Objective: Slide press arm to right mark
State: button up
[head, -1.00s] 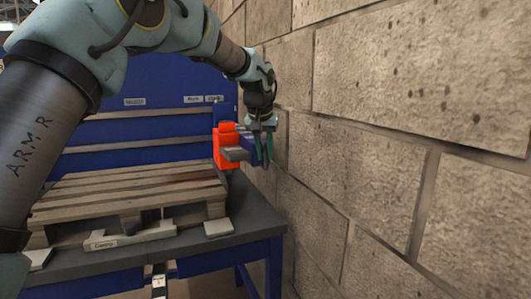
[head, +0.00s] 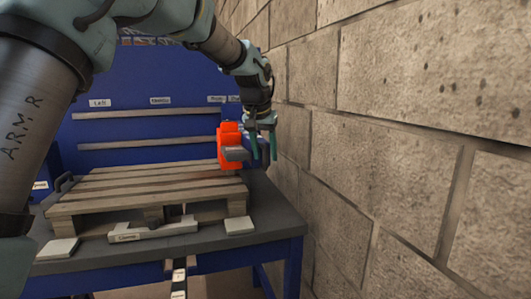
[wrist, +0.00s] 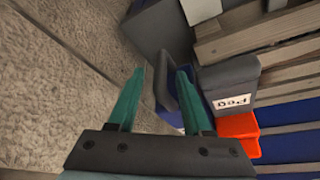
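In the wrist view a dark blue-grey handle (wrist: 168,88) lies between the fingers (wrist: 157,75), nearer the right one. I cannot tell whether they touch it. The right mark cannot be made out.
The pallet (head: 150,192) sits on a dark bench (head: 262,205). A part labelled "Clamp" (head: 150,230) stands before it. A blue back panel (head: 130,75) carries small labels, one reading "Left" (head: 100,103). A block wall (head: 400,130) runs close on the right of my gripper.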

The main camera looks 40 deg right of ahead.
jog(key=b+v, duration=0.1)
jog(key=v, duration=0.9)
jog(key=shift+r, duration=0.4)
jog(key=shift+a, duration=0.1)
